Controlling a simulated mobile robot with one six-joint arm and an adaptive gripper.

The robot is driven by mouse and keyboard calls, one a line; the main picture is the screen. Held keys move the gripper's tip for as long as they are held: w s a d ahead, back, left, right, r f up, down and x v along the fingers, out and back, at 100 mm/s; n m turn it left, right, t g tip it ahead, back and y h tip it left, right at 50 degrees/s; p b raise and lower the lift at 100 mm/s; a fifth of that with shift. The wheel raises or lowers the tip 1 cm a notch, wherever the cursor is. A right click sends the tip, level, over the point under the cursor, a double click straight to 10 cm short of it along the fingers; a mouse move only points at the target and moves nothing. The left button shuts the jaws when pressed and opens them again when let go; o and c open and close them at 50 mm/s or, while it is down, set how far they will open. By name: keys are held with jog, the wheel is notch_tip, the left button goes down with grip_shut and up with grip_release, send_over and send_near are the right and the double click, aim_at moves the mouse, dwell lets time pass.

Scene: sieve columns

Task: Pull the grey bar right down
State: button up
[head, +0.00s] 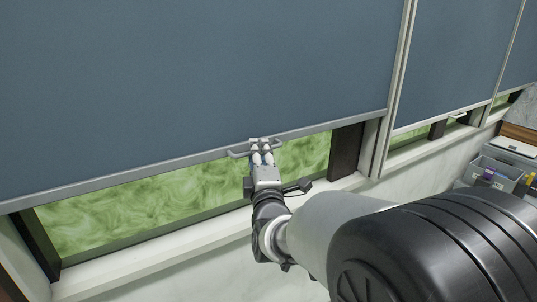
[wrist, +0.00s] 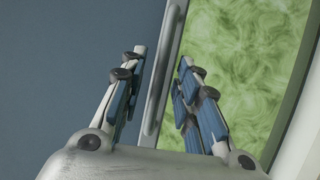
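The grey bar (head: 120,177) is the bottom rail of a large blue blind (head: 180,80) and sits partway down a window, slightly slanted in the head view. A small grey handle (head: 238,154) stands out from its middle. My gripper (head: 259,147) is at this handle, its fingers pointing up at it and hiding the handle's middle. In the wrist view, the fingers of my gripper (wrist: 162,68) are spread apart, one each side of the handle (wrist: 153,85), with gaps visible. The grey bar (wrist: 173,45) runs behind them. I see no clear contact.
Green swirling glass (head: 120,215) shows below the bar, above a pale sill (head: 140,268). A light frame post (head: 392,90) stands to the right, then another blue blind (head: 450,60). A grey bin (head: 495,175) with small items is at the far right.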

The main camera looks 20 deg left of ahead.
grip_shut()
dwell(0.3)
